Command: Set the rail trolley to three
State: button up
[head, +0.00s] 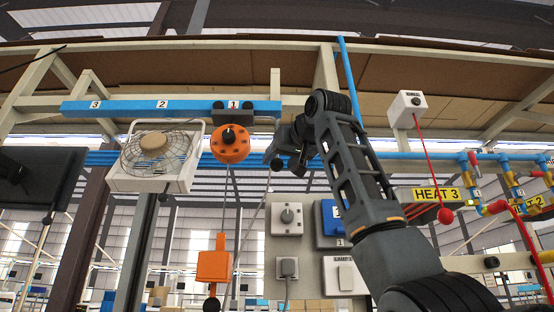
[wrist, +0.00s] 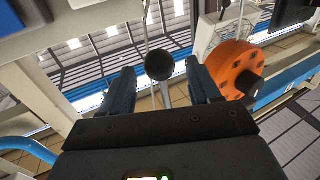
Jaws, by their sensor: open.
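The blue rail (head: 135,109) runs across the upper left and carries the labels 3, 2 and 1 from left to right. The orange round trolley (head: 230,151) hangs under the rail at label 1. Its orange body (wrist: 238,66) also shows at the right of the wrist view, outside my fingers. My gripper (head: 283,158) is just right of the trolley. In the wrist view my gripper (wrist: 163,85) is open, with a black ball (wrist: 159,64) on a grey rod in line with the gap between the fingers. I cannot tell whether they touch it.
A white caged fan (head: 155,158) stands left of the trolley. An orange box (head: 214,266) hangs below it. Grey switch boxes (head: 287,215) are mounted below my gripper. A white box with a red pull cord (head: 408,106) and a HEAT 3 sign (head: 436,195) are to the right.

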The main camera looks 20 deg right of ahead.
jog(key=shift+w+a+p, duration=0.1)
jog(key=shift+w+p, duration=0.3)
jog(key=shift+w, duration=1.1)
jog(key=shift+c, duration=0.2)
grip_shut()
